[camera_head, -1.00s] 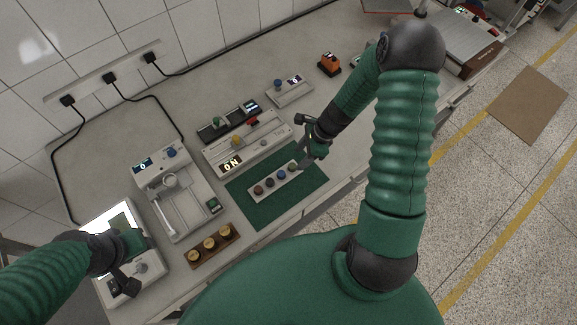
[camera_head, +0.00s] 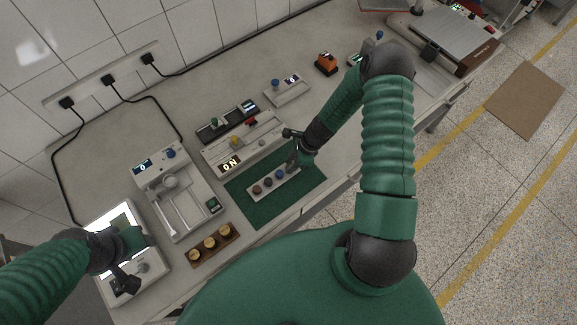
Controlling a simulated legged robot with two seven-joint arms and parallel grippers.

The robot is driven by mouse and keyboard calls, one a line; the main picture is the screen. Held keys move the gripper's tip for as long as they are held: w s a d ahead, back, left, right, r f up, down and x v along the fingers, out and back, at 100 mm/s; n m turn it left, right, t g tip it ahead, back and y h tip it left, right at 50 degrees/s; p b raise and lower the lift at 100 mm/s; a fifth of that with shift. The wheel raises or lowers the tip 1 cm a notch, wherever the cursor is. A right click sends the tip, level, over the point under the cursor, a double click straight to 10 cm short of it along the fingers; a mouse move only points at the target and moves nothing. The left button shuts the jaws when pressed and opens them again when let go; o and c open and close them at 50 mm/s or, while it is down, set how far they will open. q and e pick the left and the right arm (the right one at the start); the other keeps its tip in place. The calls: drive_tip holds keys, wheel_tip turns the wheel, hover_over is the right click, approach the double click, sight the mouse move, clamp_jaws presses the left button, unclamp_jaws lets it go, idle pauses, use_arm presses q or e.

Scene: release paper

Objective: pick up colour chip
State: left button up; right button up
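A pale strip (camera_head: 262,194) holding a row of small round colour chips lies on a dark green mat (camera_head: 265,214). A dark reddish chip (camera_head: 257,190), a dark chip (camera_head: 268,182) and a blue chip (camera_head: 280,174) show in it. My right gripper (camera_head: 292,164) is at the strip's right end, low over it. It hides that end, and I cannot tell whether its fingers are closed on a chip. My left gripper (camera_head: 124,284) hangs over the device with the bright screen at the lower left; its finger gap is unclear.
Behind the mat stands a grey device (camera_head: 243,143) with an ON display. A grey device with a lever (camera_head: 178,192) stands left of the mat. A wooden block with several brass knobs (camera_head: 211,245) lies in front. An orange device (camera_head: 327,64) stands at the back.

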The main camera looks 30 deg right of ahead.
drive_tip(key=shift+d+f, duration=0.1)
drive_tip(key=shift+d, duration=0.25)
drive_tip(key=c, duration=0.5)
drive_tip(key=shift+d, duration=0.2)
drive_tip(key=shift+a, duration=0.25)
